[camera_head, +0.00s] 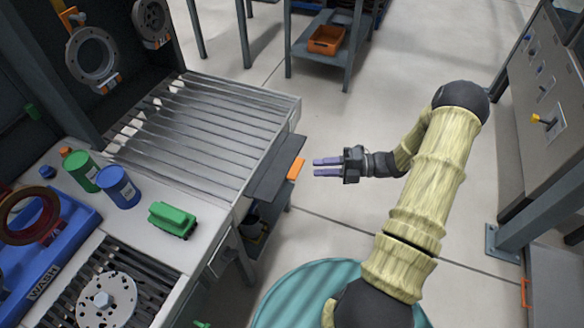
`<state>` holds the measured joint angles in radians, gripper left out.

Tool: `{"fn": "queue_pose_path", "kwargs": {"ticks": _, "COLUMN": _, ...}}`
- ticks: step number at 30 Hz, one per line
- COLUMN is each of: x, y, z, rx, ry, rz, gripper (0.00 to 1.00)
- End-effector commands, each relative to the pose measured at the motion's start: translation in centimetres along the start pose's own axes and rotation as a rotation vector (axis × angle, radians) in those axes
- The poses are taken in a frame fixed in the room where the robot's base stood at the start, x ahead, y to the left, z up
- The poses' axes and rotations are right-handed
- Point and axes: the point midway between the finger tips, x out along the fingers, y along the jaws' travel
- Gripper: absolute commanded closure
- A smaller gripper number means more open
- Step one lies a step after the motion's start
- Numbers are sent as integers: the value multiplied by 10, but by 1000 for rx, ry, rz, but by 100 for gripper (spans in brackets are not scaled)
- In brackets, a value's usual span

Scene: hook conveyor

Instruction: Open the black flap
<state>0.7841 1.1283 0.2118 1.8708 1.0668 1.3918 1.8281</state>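The black flap (271,168) is a dark flat panel at the right end of the slatted metal grate. An orange tab (296,169) sits on its right edge. The flap sticks out roughly level beside the grate. My gripper (320,167) is just right of the orange tab, with its two purple fingers pointing left toward it.
A control panel (545,110) stands at right. The floor around my gripper is clear.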

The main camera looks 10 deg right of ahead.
Motion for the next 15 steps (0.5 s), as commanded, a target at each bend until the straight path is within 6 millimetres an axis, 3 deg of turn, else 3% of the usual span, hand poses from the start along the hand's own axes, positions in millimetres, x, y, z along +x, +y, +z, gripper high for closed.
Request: {"fn": "queue_pose_path", "kwargs": {"ticks": 15, "x": 85, "y": 0, "z": 0, "rx": 0, "ry": 0, "rz": 0, "gripper": 69}}
